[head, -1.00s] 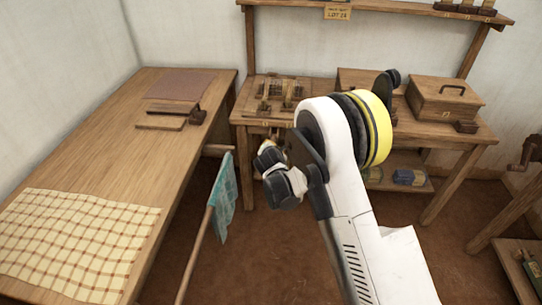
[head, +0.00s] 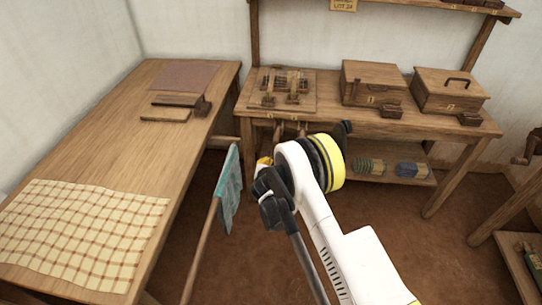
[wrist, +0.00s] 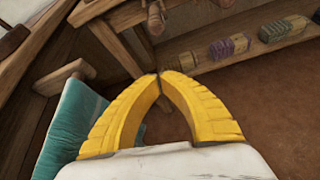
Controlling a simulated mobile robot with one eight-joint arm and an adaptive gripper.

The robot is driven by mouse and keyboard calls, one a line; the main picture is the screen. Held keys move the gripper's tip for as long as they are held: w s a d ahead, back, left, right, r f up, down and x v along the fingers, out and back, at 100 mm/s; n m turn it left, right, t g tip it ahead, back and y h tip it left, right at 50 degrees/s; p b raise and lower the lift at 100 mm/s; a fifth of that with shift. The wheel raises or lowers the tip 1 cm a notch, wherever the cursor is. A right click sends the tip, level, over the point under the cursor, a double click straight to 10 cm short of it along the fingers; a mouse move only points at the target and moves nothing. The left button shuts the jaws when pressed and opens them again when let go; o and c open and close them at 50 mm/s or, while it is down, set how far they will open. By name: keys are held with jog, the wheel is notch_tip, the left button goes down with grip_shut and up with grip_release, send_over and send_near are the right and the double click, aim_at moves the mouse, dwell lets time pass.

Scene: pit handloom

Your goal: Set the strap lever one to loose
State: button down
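A wooden board (head: 309,103) with small wooden uprights and levers (head: 292,93) lies on the left end of the back bench. I cannot tell which lever is number one or how it is set. Wooden handles (head: 281,129) hang under the bench front below the board; one handle (wrist: 156,18) also shows at the top of the wrist view. My gripper (wrist: 160,74) has its yellow fingertips together with nothing between them. In the head view my gripper (head: 264,163) is mostly hidden by my arm, in front of and below the bench edge, apart from the board.
Two wooden boxes (head: 373,82) (head: 449,90) stand on the bench (head: 335,115). Yarn bundles (head: 412,170) lie on its lower shelf. A teal cloth (head: 230,188) on a pole hangs close left of my gripper. A table (head: 135,140) with checked cloth (head: 80,235) fills the left.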

aim_at(277, 135)
jog(key=b+x, duration=0.4)
jog(key=x, duration=0.5)
jog(key=shift+w+d+r, duration=0.15)
jog(key=shift+r, duration=0.5)
jog(key=shift+w+d+r, duration=0.1)
jog(key=shift+r, duration=0.55)
jog(key=shift+w+d+r, duration=0.15)
jog(key=shift+r, duration=0.5)
